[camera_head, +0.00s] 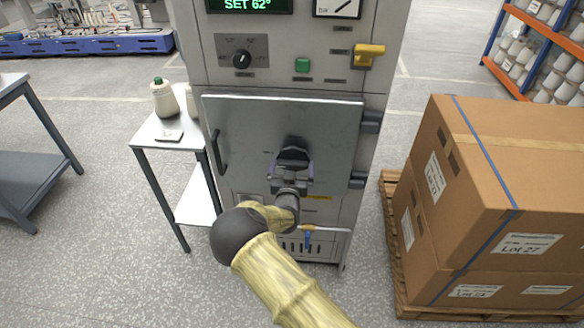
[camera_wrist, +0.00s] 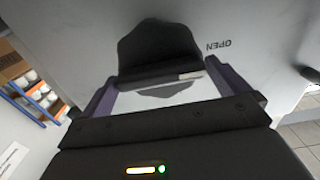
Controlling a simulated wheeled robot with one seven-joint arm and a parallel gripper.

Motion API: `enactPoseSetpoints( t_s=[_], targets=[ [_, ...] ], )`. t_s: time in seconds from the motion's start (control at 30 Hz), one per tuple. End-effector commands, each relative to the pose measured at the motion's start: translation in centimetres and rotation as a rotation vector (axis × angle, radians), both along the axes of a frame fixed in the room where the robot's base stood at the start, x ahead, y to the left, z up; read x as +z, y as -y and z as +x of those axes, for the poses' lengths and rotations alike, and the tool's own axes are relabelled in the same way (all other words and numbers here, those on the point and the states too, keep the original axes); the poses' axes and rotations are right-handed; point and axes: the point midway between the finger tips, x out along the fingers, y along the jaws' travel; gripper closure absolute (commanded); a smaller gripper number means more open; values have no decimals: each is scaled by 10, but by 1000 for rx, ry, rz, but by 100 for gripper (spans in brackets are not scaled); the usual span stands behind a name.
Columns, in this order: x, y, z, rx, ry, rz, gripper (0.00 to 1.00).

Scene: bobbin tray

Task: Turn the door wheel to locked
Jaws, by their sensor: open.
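The grey door (camera_head: 240,125) of the cabinet looks shut. The door wheel (camera_head: 293,152) is a dark piece near the middle of the door, partly hidden by my gripper (camera_head: 292,168). In the wrist view the dark wheel (camera_wrist: 155,45) lies just ahead of my open gripper (camera_wrist: 163,75), between the lines of its two purple fingers. I cannot tell whether the fingers touch it. The word OPEN (camera_wrist: 217,46) is printed, upside down in this view, on the door beside the wheel. No locked mark is visible.
The door has a bar handle (camera_head: 218,150) at left and hinges (camera_head: 370,121) at right. A yellow lever (camera_head: 368,52) and a knob (camera_head: 241,59) sit above. A small table (camera_head: 150,135) with a bottle stands left. Large cartons (camera_head: 500,170) on a pallet stand right.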

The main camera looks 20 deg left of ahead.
Motion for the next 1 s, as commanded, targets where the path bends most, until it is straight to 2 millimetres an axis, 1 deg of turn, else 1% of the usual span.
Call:
enactPoseSetpoints(
  t_s=[0.07, 0.17, 0.2, 0.23, 0.47, 0.67, 0.87, 1.0],
  targets=[
    [0, 0, 0, 0, 0, 0, 0],
    [0, 0, 0, 0, 0, 0, 18],
    [0, 0, 0, 0, 0, 0, 26],
    [0, 0, 0, 0, 0, 0, 28],
    [0, 0, 0, 0, -2, 10, 28],
    [-2, 0, 0, 0, -15, 57, 28],
    [-3, 1, 0, -1, -39, 162, 28],
    [-4, 1, 0, -2, -63, 268, 28]
  ],
)
